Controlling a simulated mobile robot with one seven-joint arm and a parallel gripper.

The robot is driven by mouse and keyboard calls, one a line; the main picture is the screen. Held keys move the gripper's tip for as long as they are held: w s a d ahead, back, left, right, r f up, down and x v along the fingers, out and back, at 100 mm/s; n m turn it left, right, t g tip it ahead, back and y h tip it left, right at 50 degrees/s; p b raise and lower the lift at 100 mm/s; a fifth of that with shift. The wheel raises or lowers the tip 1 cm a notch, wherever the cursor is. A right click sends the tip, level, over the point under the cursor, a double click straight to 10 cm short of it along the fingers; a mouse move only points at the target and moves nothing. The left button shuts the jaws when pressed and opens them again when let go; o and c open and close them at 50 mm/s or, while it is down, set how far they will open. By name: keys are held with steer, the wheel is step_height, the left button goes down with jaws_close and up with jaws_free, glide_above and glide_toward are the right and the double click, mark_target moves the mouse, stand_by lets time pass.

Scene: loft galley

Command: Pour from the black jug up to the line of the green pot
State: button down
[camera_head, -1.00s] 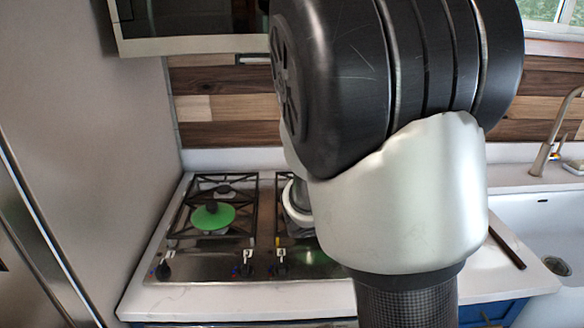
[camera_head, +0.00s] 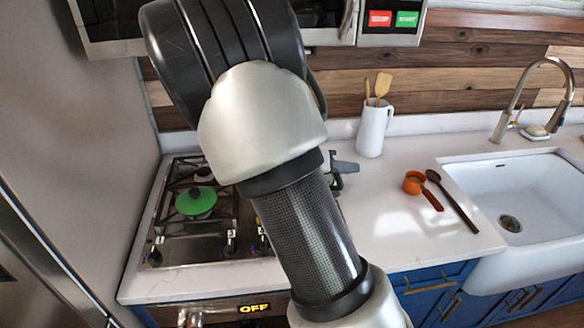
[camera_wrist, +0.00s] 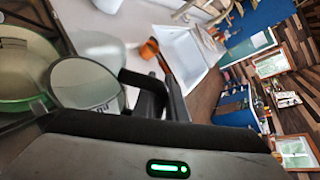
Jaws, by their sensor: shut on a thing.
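The black jug (camera_wrist: 122,108) is in the wrist view, its round dark-rimmed mouth facing the camera and its black handle reaching right. My gripper (camera_wrist: 158,100) is shut on it at the handle. A green-rimmed round vessel (camera_wrist: 22,104), which looks like the green pot, is at the left edge of that view, close beside the jug's mouth. Its line and fill level cannot be made out. In the head view my arm hides the jug and that vessel; only part of my gripper (camera_head: 342,172) shows beyond the arm.
A green lid-like disc with a dark knob (camera_head: 196,202) sits on the left of the stove (camera_head: 190,249). The sink (camera_head: 510,185) is right.

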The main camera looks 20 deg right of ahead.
steer(key=shift+w+a+r+n+g+h+p, duration=0.1)
steer(key=shift+w+r+n+g+h+p, duration=0.25)
steer(key=shift+w+n+p, duration=0.35)
stand_by(0.6)
steer(key=shift+w+a+f+n+g, duration=0.15)
steer(key=shift+w+f+n+g, duration=0.25)
steer(key=shift+f, duration=0.15)
stand_by(0.9)
steer(key=shift+w+a+r+n+g+h, duration=0.15)
steer(key=shift+w+r+n+g+h, duration=0.1)
steer(key=shift+w+r+n, duration=0.25)
steer(key=shift+w+a+r+n+g+h, duration=0.1)
steer(key=shift+w+a+r+n+g, duration=0.15)
steer(key=shift+w+r, duration=0.35)
stand_by(2.9)
steer(key=shift+s+d+r, duration=0.1)
steer(key=shift+s, duration=0.05)
steer(key=shift+s+d+f+m+t, duration=0.15)
steer(key=shift+s+f+m+t, duration=0.15)
steer(key=shift+s+f+m, duration=0.25)
steer(key=shift+s+d+f+m+t, duration=0.15)
steer(key=shift+s+f+m+t, duration=0.15)
steer(key=shift+s+f, duration=0.4)
steer(key=shift+s+d+r+m+y, duration=0.1)
steer(key=shift+r+m+y, duration=0.2)
steer(key=shift+r+y, duration=0.1)
